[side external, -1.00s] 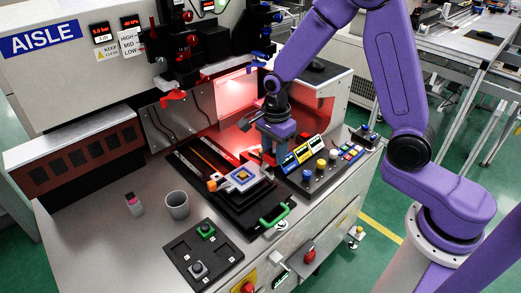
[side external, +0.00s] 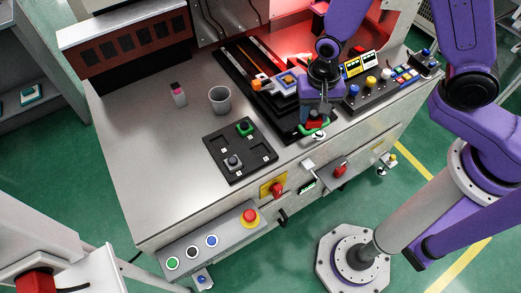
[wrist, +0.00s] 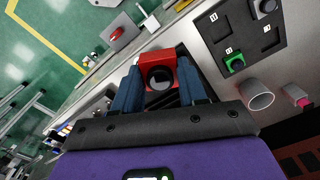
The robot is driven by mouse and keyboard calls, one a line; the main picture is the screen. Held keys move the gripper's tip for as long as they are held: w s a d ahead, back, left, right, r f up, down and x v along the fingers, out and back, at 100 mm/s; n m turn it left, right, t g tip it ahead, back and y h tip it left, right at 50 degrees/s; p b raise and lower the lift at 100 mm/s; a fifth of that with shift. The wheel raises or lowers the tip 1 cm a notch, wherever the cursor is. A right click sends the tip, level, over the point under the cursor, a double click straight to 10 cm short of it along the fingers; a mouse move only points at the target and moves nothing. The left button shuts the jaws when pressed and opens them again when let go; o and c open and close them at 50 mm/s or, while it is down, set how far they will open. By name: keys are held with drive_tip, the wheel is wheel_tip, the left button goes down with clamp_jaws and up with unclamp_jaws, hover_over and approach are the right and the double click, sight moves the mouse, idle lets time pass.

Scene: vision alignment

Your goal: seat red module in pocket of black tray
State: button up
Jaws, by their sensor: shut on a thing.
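My gripper (side external: 314,119) is shut on the red module (wrist: 157,72), a red block with a round dark top. The wrist view shows the two blue-grey fingers on either side of it. In the side view the red module (side external: 313,125) shows below the fingers, close to the green handle. The black tray (side external: 222,143) lies on the bench to the left, apart from the gripper. It holds a green module (side external: 245,128) in one pocket and a grey module (side external: 233,163) in another. Its other pockets look empty; they also show in the wrist view, on the tray (wrist: 248,48).
A grey cup (side external: 220,98) and a small pink-capped bottle (side external: 179,94) stand behind the tray. A black slide fixture (side external: 240,72) with a green handle (side external: 332,128) and a button console (side external: 372,94) lie near the gripper. The bench left of the tray is clear.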

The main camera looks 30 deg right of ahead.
drive_tip(key=s+a+f+n, duration=0.2)
drive_tip(key=s+a+n, duration=0.1)
drive_tip(key=s+n, duration=0.15)
hover_over(260, 152)
drive_tip(key=shift+n, duration=0.45)
drive_tip(key=f, duration=1)
drive_tip(key=shift+s+d, duration=0.1)
drive_tip(key=shift+s, duration=0.1)
drive_tip(key=shift+w+f, duration=0.15)
drive_tip(key=shift+f, duration=1.55)
drive_tip(key=shift+f, duration=0.35)
